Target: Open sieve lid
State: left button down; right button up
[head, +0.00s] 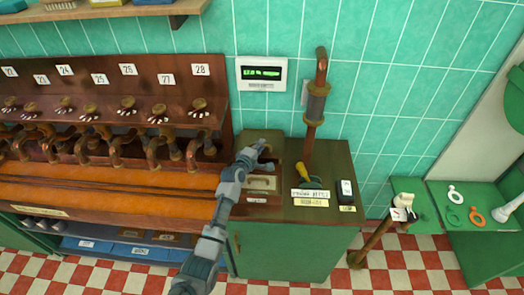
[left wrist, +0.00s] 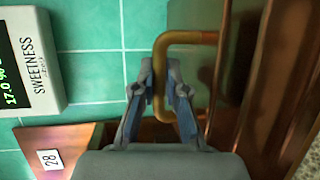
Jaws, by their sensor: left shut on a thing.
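My left arm reaches up from the bottom of the head view to the brown sieve box (head: 264,199) on the green cabinet. My left gripper (head: 262,149) is at the back upper part of the box. In the left wrist view my left gripper (left wrist: 160,88) is shut on a bent brass handle (left wrist: 188,38), with a finger on each side of its bar. The handle joins a coppery surface (left wrist: 285,80) on the right, which seems to be the sieve lid. The gripper and arm partly hide the lid in the head view, and I cannot tell its exact angle.
A yellow-handled tool (head: 303,171), labels and a small white box (head: 346,189) lie right of the sieve box. A rack of numbered taps (head: 120,110) stands left. A sweetness display (head: 262,74) hangs above.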

pick_arm(q)
jog(key=shift+s+d+f, duration=0.2)
jog(key=shift+d+f, duration=0.05)
jog(key=shift+f, duration=0.15)
jog(key=shift+s, duration=0.1)
jog(key=shift+a, duration=0.15)
jog(key=c, duration=1.5)
grip_release()
jog(key=shift+a, duration=0.2)
pick_arm(e)
jog(key=shift+s+a, duration=0.1)
jog(key=shift+a, duration=0.2)
pick_arm(q)
jog(key=shift+d+r, duration=0.2)
jog(key=shift+d, duration=0.15)
pick_arm(e)
jog(key=shift+d, duration=0.3)
